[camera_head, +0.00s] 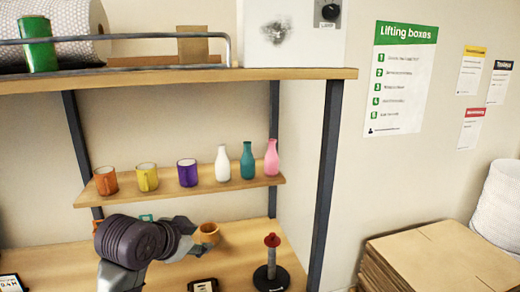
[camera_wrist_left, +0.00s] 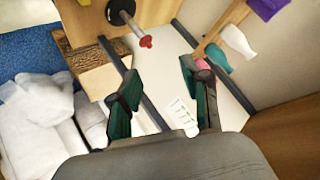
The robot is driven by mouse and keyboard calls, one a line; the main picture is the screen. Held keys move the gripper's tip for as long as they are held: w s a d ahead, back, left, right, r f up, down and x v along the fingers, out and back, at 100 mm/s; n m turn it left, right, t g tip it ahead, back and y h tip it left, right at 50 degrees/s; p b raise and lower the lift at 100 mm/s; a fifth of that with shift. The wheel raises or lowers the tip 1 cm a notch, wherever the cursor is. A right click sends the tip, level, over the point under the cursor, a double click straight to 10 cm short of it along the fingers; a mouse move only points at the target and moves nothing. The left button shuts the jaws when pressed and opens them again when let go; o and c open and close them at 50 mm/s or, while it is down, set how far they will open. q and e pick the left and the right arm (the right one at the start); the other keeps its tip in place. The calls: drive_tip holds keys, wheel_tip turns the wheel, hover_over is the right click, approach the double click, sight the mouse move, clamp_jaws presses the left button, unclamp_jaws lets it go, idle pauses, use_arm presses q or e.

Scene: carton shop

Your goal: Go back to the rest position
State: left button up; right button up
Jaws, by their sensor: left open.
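My left arm reaches in from the lower left of the head view, and its gripper (camera_head: 188,238) is above the lower wooden worktop. In the left wrist view the gripper's two dark green fingers (camera_wrist_left: 165,95) are spread apart with nothing between them. An orange cup (camera_head: 207,234) shows right beside the gripper in the head view; I cannot tell whether they touch. My right gripper is in neither view.
A shelf (camera_head: 225,186) holds orange, yellow and purple mugs and white, teal and pink bottles above the worktop. A red-tipped spindle (camera_head: 271,262) stands to the gripper's right. A dark post (camera_head: 326,170) edges the rack; flat cartons (camera_head: 440,255) are stacked beyond.

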use_arm(q)
drive_tip(key=s+a+f+n+g+y, duration=0.1)
drive_tip(key=s+a+f+n+g, duration=0.1)
drive_tip(key=s+f, duration=0.65)
drive_tip(key=s+a+f+n+g+y, duration=0.1)
drive_tip(key=s+f+n, duration=0.2)
drive_tip(key=s+f, duration=0.55)
drive_tip(key=s+a+f+n+g+y, duration=0.1)
drive_tip(key=s+a+f+n+g, duration=0.1)
drive_tip(key=s+f, duration=0.45)
drive_tip(key=s+a+f+n+g, duration=0.15)
drive_tip(key=s+f, duration=0.25)
drive_tip(key=s, duration=0.5)
wheel_tip(320, 180, down, 35)
drive_tip(key=s+g+b, duration=0.1)
drive_tip(key=s+b, duration=0.1)
drive_tip(key=b, duration=0.5)
drive_tip(key=s+a+f+g+b, duration=0.1)
drive_tip(key=s+a+f+b, duration=0.2)
drive_tip(key=s+f, duration=1.3)
wheel_tip(320, 180, down, 4)
drive_tip(key=m+b, duration=0.1)
drive_tip(key=b, duration=0.1)
drive_tip(key=shift+b, duration=0.35)
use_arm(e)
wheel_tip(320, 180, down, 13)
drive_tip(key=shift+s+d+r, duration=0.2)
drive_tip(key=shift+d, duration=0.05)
